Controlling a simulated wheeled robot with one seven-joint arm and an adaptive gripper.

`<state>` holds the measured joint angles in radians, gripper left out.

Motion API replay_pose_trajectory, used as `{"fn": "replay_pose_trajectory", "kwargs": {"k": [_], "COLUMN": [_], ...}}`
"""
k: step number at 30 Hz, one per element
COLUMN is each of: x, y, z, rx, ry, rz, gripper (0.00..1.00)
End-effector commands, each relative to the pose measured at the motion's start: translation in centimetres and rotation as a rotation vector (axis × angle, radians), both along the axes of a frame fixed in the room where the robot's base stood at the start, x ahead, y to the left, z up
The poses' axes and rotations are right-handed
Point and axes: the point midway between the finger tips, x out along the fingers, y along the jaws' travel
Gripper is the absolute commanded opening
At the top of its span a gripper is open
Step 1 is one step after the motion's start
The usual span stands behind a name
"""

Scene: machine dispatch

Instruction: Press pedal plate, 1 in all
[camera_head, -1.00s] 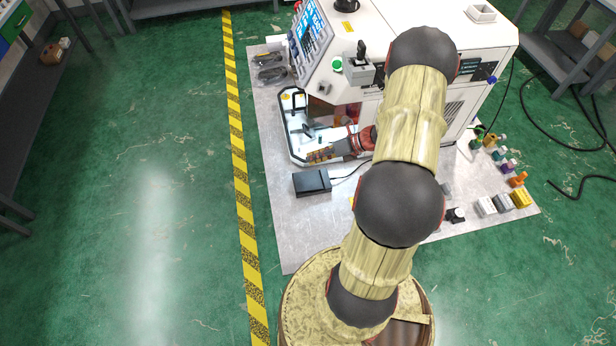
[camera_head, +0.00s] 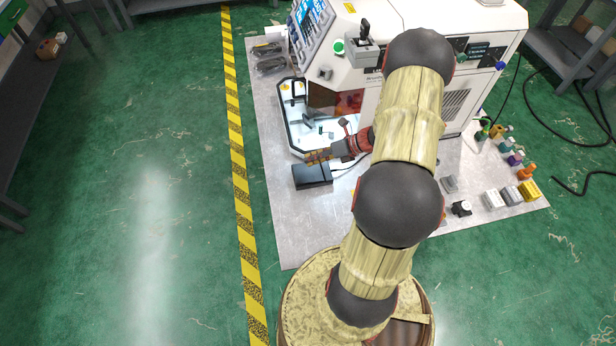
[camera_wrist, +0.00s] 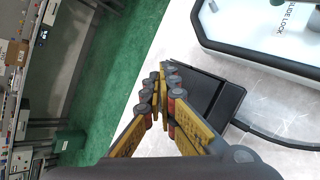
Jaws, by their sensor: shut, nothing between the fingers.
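The pedal plate is a black, flat box (camera_head: 312,178) on the grey floor sheet, with a cable leaving its right side. It also shows in the wrist view (camera_wrist: 212,98), just beyond and right of the fingertips. My gripper (camera_head: 310,158), with yellow and grey fingers, is shut and empty. In the head view its fingers overlap the pedal's far edge. In the wrist view the closed fingertips (camera_wrist: 161,75) cover part of the pedal's left side. I cannot tell whether they touch it or hover above it.
Several small coloured blocks (camera_head: 528,190) lie at the right of the sheet. A yellow-black floor stripe (camera_head: 238,160) runs at left, with clear green floor beyond.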

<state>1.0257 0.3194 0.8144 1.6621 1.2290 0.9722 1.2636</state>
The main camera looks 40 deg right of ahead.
Motion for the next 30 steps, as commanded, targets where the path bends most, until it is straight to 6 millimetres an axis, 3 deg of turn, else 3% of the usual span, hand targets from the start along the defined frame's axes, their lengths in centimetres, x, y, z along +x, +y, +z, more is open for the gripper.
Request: {"fn": "replay_pose_trajectory", "kwargs": {"k": [1, 8, 30], "x": [0.0, 0.2, 0.2], "y": [0.1, 0.2, 0.2], "z": [-1.1, -2.6, -2.6], "rx": [0.001, -0.001, -0.001], "ry": [0.0, -0.001, -0.001], "rz": [-0.001, 0.0, 0.0], "gripper": [0.0, 0.0, 0.0]}}
